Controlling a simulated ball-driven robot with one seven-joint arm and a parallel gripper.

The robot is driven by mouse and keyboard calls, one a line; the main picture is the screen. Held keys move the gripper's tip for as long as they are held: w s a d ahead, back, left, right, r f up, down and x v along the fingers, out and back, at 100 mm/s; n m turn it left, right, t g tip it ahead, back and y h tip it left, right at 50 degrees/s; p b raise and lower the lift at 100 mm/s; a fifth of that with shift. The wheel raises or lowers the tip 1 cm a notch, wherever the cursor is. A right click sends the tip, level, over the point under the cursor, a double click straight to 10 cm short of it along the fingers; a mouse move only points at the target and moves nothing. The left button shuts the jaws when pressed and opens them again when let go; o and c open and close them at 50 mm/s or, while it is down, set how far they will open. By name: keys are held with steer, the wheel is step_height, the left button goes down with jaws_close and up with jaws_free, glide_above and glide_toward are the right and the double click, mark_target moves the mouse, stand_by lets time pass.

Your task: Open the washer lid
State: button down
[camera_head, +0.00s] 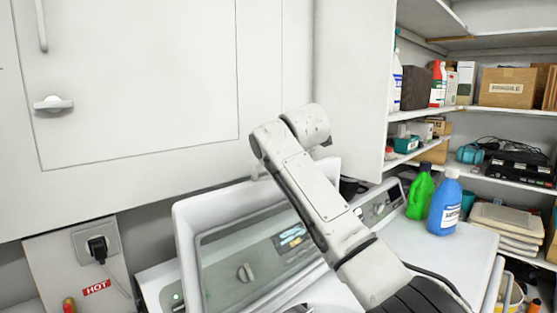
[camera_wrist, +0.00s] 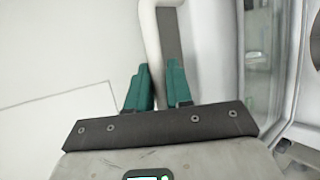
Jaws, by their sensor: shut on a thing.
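The washer lid (camera_head: 184,222) is a white frame with a see-through window. In the head view it stands raised and steeply tilted over the washer (camera_head: 155,285). My arm crosses in front of its right part, and my gripper is hidden there. In the wrist view, my gripper's green fingers (camera_wrist: 159,84) are closed about a white curved bar (camera_wrist: 151,40), which looks like the lid's handle. The lid's frame and window (camera_wrist: 262,62) show to the right of the fingers. The exact contact at the fingertips is partly hidden.
A green bottle (camera_head: 420,194) and a blue bottle (camera_head: 444,205) stand on the white top right of the washer. Shelves with boxes (camera_head: 507,88) fill the right side. A white cabinet (camera_head: 140,80) hangs above left. A plugged socket (camera_head: 97,243) is on the left wall.

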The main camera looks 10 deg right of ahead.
steer(key=shift+f, duration=0.3)
steer(key=c, duration=1.4)
jaws_free()
steer(key=shift+s, duration=0.15)
steer(key=b+v, duration=0.4)
steer(key=v, duration=0.6)
steer(key=shift+s+r, duration=0.25)
steer(key=shift+r, duration=0.1)
